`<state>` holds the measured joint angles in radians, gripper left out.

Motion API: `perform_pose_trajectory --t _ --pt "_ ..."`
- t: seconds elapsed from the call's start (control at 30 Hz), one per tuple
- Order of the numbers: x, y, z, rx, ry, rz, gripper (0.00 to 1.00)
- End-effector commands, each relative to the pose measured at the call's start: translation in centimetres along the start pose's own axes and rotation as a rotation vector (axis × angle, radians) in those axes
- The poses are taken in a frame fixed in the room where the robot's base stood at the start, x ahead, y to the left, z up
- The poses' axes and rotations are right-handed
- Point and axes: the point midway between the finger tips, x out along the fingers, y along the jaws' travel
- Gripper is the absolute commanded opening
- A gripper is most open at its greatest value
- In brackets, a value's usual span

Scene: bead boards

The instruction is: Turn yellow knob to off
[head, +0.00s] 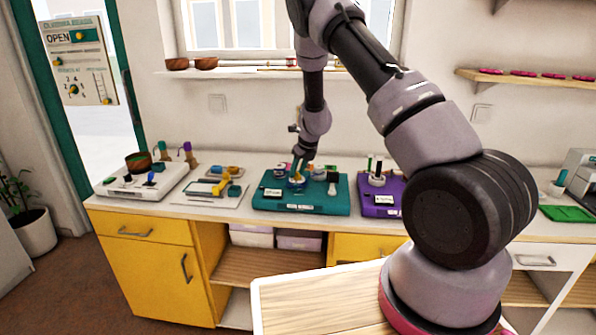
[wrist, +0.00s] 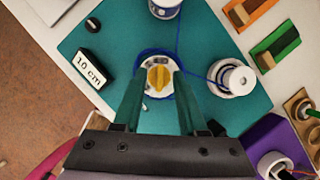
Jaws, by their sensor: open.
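The yellow knob (wrist: 159,77) sits on a round white dial on the teal board (wrist: 110,40). In the wrist view its ridge points roughly up and down the picture. A blue cord loops around the dial. My gripper (wrist: 160,82) is open, with one teal finger on each side of the knob. I cannot tell whether the fingers touch it. In the head view my gripper (head: 298,172) is low over the teal board (head: 262,207) and largely hides the knob. No readable off mark shows near the dial.
On the teal board are a "10 cm" label block (wrist: 92,68), a small black knob (wrist: 93,25) and a white spool (wrist: 232,78) with blue cord. A purple board (head: 370,210) stands close on the right. A white board (head: 120,186) lies left on the counter.

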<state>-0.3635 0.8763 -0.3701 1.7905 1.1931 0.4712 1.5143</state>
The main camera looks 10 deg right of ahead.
Motion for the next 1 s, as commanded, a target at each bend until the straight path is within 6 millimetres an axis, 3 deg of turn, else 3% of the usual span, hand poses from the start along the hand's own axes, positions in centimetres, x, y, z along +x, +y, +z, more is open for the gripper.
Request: perform_pose_trajectory --t 0.07,0.2,0.67,1.0 --pt "-0.02 0.00 0.01 0.000 0.000 0.000 0.41" --pt "-0.04 0.01 0.01 0.000 0.000 0.000 0.00" --pt "-0.06 -0.09 -0.01 -0.048 -0.001 0.022 0.00" --pt "-0.04 -0.31 0.00 -0.273 -0.001 0.115 0.00"
